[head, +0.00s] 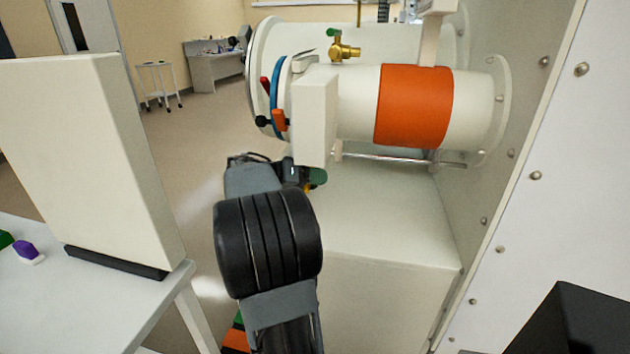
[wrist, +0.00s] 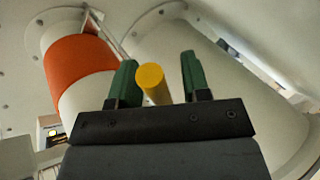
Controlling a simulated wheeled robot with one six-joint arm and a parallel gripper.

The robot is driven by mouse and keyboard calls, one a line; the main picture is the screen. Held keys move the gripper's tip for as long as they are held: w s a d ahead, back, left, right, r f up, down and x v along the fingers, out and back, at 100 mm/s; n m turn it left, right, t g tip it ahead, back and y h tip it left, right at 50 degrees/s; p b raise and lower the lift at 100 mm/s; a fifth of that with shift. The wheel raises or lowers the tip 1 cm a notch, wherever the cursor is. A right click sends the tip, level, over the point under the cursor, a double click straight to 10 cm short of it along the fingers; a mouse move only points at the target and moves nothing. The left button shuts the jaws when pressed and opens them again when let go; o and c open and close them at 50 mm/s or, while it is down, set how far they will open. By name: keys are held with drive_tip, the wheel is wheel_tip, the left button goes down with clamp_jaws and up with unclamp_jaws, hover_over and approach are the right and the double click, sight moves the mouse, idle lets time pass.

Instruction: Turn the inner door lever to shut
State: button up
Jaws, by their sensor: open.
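My gripper (wrist: 160,61) is open in the wrist view, with two green fingers apart. A yellow round-ended rod (wrist: 150,77) shows between the fingers, nearer the left one, with a gap on its right. I cannot tell whether it is part of the inner door lever. In the head view my gripper (head: 312,178) is below the white transfer chamber (head: 350,105), largely hidden by my own arm. No lever is clearly identifiable as the inner door's. A red lever (head: 265,88) and an orange lever (head: 280,120) show at the chamber's left end, by a blue ring (head: 274,95).
A riveted wall (head: 505,160) closes the right side. A pale box (head: 375,220) lies below. A cream panel (head: 90,160) stands on a table (head: 80,305) at left. Open floor lies beyond.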

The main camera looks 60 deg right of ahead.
drive_tip(key=shift+s+d, duration=0.1)
clamp_jaws()
idle(0.4)
